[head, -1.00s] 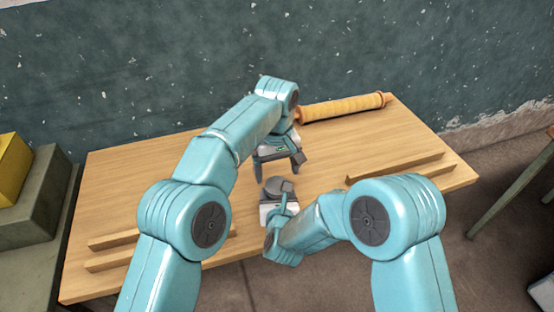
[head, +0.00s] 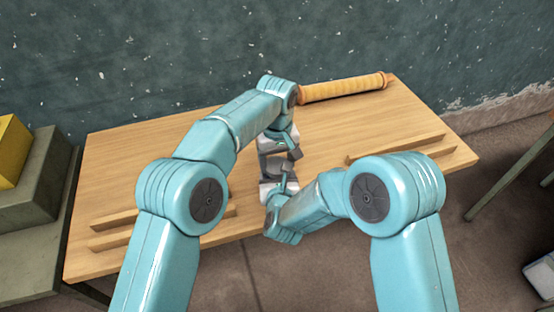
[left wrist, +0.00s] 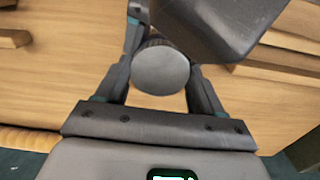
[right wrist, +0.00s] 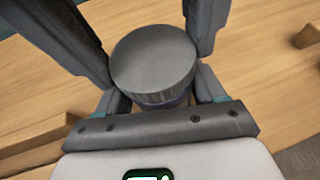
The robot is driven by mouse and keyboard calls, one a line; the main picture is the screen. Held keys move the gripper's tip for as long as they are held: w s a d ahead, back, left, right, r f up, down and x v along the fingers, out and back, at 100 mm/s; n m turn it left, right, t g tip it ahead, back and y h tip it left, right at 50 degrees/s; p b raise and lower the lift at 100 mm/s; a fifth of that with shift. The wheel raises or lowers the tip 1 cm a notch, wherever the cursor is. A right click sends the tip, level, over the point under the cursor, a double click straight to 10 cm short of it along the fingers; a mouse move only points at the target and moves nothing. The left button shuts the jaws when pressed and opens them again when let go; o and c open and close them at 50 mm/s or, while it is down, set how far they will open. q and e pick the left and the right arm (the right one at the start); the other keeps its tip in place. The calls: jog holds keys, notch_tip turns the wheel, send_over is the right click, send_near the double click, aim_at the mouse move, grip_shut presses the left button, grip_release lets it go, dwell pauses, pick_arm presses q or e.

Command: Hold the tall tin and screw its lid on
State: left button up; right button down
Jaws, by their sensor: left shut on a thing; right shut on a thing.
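The grey round lid (right wrist: 152,58) shows in the right wrist view, flat over the top of the tall tin (right wrist: 165,101). A narrow bluish strip of the tin shows under its rim; I cannot tell how far the lid is turned down. My left gripper (head: 279,162) reaches over from above and is shut on the lid, whose face shows between its fingers in the left wrist view (left wrist: 160,68). My right gripper (head: 279,188) is shut on the tin below, near the table's front edge. Most of the tin is hidden.
The wooden table (head: 130,170) has low wooden rails at the front left (head: 115,238) and at the right (head: 400,150). A yellow-orange ribbed roller (head: 345,87) lies at the back.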

pick_arm(q)
jog(key=m, duration=0.2)
jog(key=shift+m, duration=0.3)
jog(key=o, duration=1.2)
jog(key=shift+c, duration=0.2)
jog(key=shift+r, duration=2.3)
jog(key=shift+c, duration=0.4)
